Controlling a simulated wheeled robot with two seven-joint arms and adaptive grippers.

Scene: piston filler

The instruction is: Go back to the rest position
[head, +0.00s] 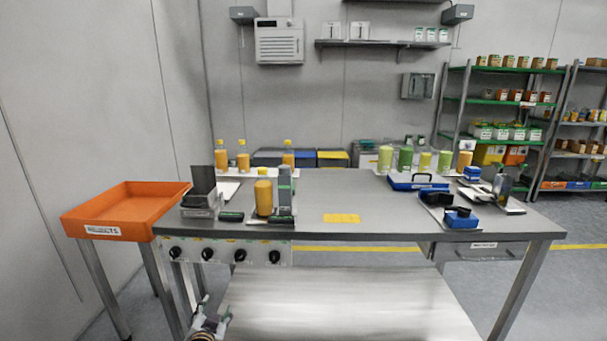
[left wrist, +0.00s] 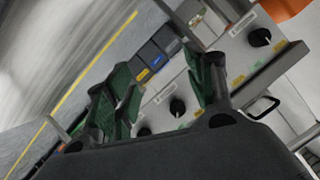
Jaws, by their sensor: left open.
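My left gripper (head: 212,312) shows at the bottom of the head view, low in front of the steel table (head: 370,215) and below its knob panel (head: 220,250). In the left wrist view my left gripper (left wrist: 168,88) has its two green-padded fingers spread apart with nothing between them. The panel and its black knobs (left wrist: 177,107) appear behind the fingers there. My right gripper is in neither view.
An orange tray (head: 125,205) on a stand is left of the table. A filler with a yellow-orange vessel (head: 264,197) stands on the table's left. Blue tools (head: 461,218) lie on the right. The table has a lower shelf (head: 340,300).

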